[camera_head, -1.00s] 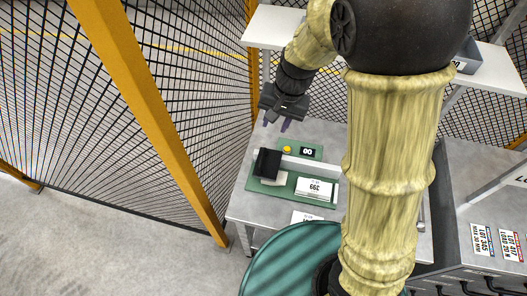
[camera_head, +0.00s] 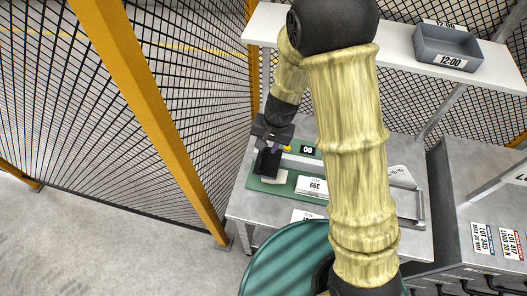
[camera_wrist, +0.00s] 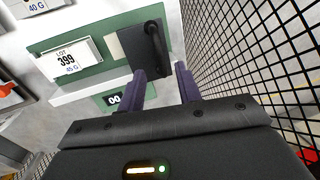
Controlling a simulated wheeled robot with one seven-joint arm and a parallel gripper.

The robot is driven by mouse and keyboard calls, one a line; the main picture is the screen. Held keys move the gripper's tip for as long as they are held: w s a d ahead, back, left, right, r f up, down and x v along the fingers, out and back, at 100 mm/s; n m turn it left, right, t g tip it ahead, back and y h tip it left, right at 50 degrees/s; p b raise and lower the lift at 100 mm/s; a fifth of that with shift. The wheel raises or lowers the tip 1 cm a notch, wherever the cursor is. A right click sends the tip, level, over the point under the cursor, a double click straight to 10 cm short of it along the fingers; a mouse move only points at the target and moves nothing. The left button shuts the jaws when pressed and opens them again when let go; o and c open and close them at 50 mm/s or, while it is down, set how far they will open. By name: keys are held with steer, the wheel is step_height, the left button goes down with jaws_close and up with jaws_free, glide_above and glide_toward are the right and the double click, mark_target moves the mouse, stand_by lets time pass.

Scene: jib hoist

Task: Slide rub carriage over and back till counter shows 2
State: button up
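The black rub carriage (camera_head: 266,164) is at the left end of the green board (camera_head: 312,199). In the wrist view the carriage (camera_wrist: 140,52) shows a dark upright handle bar on its right. The counter (camera_head: 307,150) reads 00, also in the wrist view (camera_wrist: 113,99). A white card marked LOT 399 (camera_head: 311,186) lies on the board to the right of the carriage. My gripper (camera_wrist: 161,70) is open, with its two purple fingers apart just short of the carriage and handle. Whether a finger touches the carriage cannot be told.
A yellow knob (camera_head: 287,148) stands beside the counter. A black mesh fence (camera_wrist: 245,50) is close on the right in the wrist view. A shelf with a grey bin (camera_head: 447,47) is above the bench. A metal frame (camera_head: 412,205) is at the right.

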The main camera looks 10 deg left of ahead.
mark_target(262, 156)
steer(key=f, duration=0.2)
steer(key=a+f, duration=0.1)
steer(key=f, duration=0.2)
steer(key=shift+w, duration=0.1)
jaws_close()
